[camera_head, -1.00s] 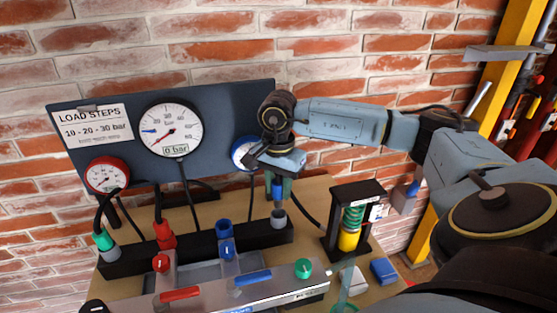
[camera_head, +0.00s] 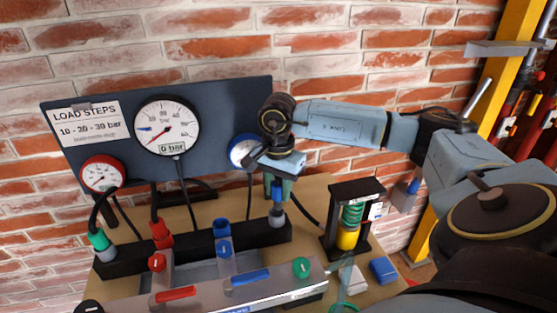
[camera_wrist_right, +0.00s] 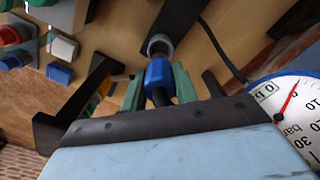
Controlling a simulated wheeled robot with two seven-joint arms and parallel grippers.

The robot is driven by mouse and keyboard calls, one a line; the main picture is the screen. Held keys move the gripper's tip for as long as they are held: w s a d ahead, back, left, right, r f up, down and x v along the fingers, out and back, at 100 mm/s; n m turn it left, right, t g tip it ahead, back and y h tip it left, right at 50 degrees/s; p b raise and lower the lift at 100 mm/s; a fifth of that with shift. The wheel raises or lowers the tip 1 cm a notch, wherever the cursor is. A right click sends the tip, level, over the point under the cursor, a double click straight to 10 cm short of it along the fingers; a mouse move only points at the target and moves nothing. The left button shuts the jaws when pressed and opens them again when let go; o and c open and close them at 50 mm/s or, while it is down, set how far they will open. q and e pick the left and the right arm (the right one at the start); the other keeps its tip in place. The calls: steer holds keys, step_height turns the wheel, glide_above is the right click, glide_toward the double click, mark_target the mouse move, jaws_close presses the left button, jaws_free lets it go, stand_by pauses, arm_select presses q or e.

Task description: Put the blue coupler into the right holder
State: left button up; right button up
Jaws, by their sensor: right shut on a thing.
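The blue coupler (camera_head: 278,194) is held upright between the green fingertips of my right gripper (camera_head: 279,186). It also shows in the right wrist view (camera_wrist_right: 158,74), between the two fingers. The right holder is a grey round socket (camera_head: 277,219) at the right end of the black rail (camera_head: 255,236). The coupler's lower end is at the mouth of this holder and lines up with it. In the wrist view the grey ring (camera_wrist_right: 160,44) lies directly beyond the coupler. I cannot tell how deep the coupler sits. My left gripper is not in view.
A green coupler (camera_head: 99,240) and a red coupler (camera_head: 161,232) stand on the rail to the left. The gauge panel (camera_head: 100,150) stands behind. A blue block (camera_head: 383,269) lies at front right.

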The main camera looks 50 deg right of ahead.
steer(key=shift+d+f, duration=0.15)
steer(key=shift+f, duration=0.35)
steer(key=shift+f, duration=0.15)
steer(key=shift+a, duration=0.4)
